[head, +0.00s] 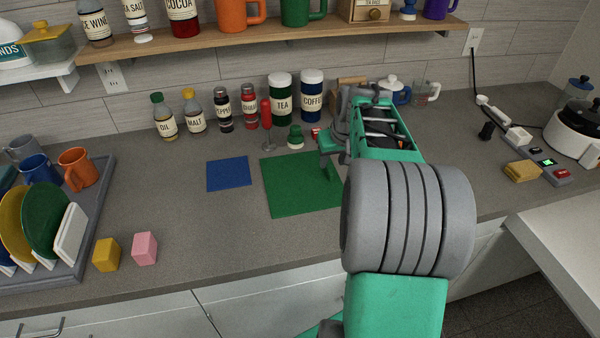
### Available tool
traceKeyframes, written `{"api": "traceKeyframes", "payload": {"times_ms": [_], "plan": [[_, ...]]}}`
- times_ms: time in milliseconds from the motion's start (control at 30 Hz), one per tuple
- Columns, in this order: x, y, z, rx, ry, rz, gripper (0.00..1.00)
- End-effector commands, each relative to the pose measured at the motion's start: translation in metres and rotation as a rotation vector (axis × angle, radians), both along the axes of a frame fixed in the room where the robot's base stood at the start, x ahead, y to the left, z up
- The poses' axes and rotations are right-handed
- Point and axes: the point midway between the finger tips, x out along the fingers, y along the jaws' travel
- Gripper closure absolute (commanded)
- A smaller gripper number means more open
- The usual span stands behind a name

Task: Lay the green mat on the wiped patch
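The green mat (293,189) lies on the grey counter, right of a smaller blue mat (228,174). My arm covers its right part. My gripper (330,163) is over the mat's upper right area, with a green finger reaching down close to the mat. I cannot tell whether it touches the mat. The other finger is not clear, so I cannot tell whether the gripper is open or shut. I cannot make out a wiped patch on the counter.
Several bottles and jars, including the TEA jar (280,98), stand along the wall behind the mat. A dish rack (75,250) is at left, beside yellow (106,254) and pink (145,248) blocks. A sponge (522,171) lies at right. The counter before the blue mat is clear.

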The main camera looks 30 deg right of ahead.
Motion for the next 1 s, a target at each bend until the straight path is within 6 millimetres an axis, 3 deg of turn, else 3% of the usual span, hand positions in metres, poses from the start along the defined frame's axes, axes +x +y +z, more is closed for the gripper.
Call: {"api": "traceKeyframes", "payload": {"times_ms": [300, 533, 1000], "plan": [[0.020, -0.005, -0.045, 0.000, 0.002, 0.001, 0.62], [0.023, -0.004, -0.049, -0.001, -0.001, 0.003, 0.62], [0.023, -0.004, -0.049, -0.001, -0.001, 0.003, 0.99]]}}
